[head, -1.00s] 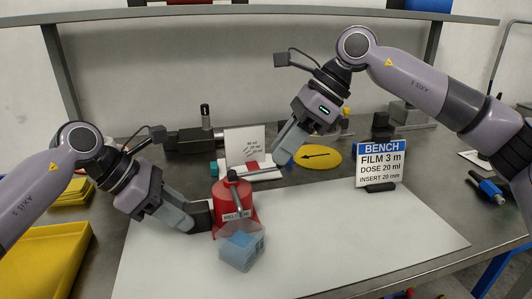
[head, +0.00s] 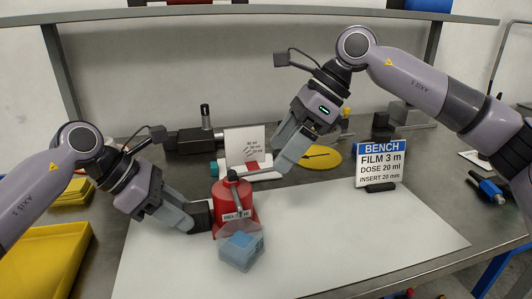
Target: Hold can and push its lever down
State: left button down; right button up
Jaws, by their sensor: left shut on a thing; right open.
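A red can (head: 222,193) with a pale label stands upright on the white mat. A dark knob and thin lever (head: 235,190) sit at its top, the lever sloping down over its front. My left gripper (head: 206,215) is shut on the can's lower left side. My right gripper (head: 280,162) is open and empty, up and to the right of the can, its fingers pointing down-left towards the can's top. It looks apart from the lever.
Behind the can are a white note card (head: 240,140), a white-and-red holder, a dark device (head: 187,141) and a yellow oval (head: 322,157) with an arrow. A bench sign (head: 380,165) stands at right. The white mat (head: 350,235) is clear at front right.

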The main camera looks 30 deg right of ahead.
jog(key=shift+v, duration=2.55)
pick_arm(q)
jog(key=c, duration=0.7)
grip_release()
jog(key=v, duration=1.2)
pick_arm(e)
jog(key=shift+a, duration=0.1)
